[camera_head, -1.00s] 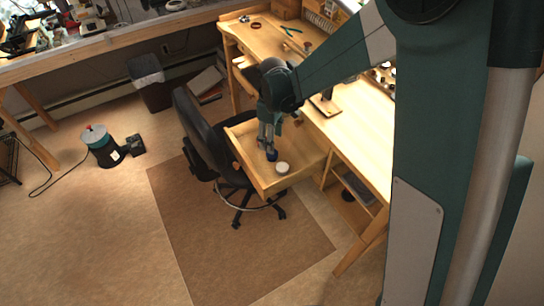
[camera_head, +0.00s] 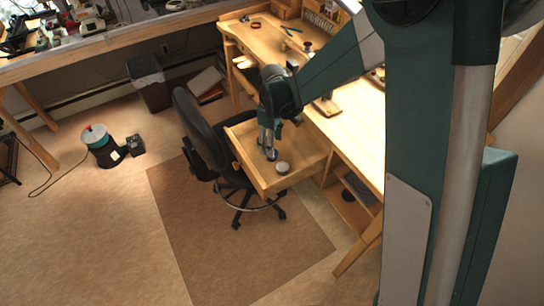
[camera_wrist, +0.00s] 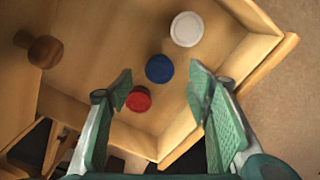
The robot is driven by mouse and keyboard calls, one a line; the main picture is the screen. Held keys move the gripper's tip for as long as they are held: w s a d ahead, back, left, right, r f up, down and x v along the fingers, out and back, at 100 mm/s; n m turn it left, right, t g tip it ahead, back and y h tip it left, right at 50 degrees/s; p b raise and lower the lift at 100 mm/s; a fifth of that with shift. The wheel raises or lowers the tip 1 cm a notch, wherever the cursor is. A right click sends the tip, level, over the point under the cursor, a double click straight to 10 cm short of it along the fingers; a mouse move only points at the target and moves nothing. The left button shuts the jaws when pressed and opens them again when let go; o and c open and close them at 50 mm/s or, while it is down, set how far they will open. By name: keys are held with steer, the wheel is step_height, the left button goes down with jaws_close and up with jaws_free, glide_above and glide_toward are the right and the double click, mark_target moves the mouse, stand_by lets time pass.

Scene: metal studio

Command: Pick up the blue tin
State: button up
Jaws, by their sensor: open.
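The blue tin (camera_wrist: 159,69) is a round blue disc from above, lying in the open wooden drawer (camera_head: 295,183). In the wrist view it sits between a red tin (camera_wrist: 139,99) and a white tin (camera_wrist: 186,29). My gripper (camera_wrist: 161,78) is open and empty, its two green fingers spread to either side of the blue tin in the picture, with the tin just beyond the tips. In the head view my gripper (camera_head: 268,152) points down into the drawer. The blue and red tins cannot be made out there.
The white tin (camera_head: 283,168) shows near the drawer's front corner. The drawer walls stand close around the tins. A black office chair (camera_head: 203,130) is left of the drawer. The wooden desk (camera_head: 345,130) is to the right. A brown wooden knob-like object (camera_wrist: 40,50) is at the left.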

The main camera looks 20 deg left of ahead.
steer(key=shift+f, duration=0.1)
steer(key=shift+f+b, duration=0.65)
steer(key=shift+f, duration=1.9)
steer(key=shift+c, duration=0.3)
steer(key=c, duration=1)
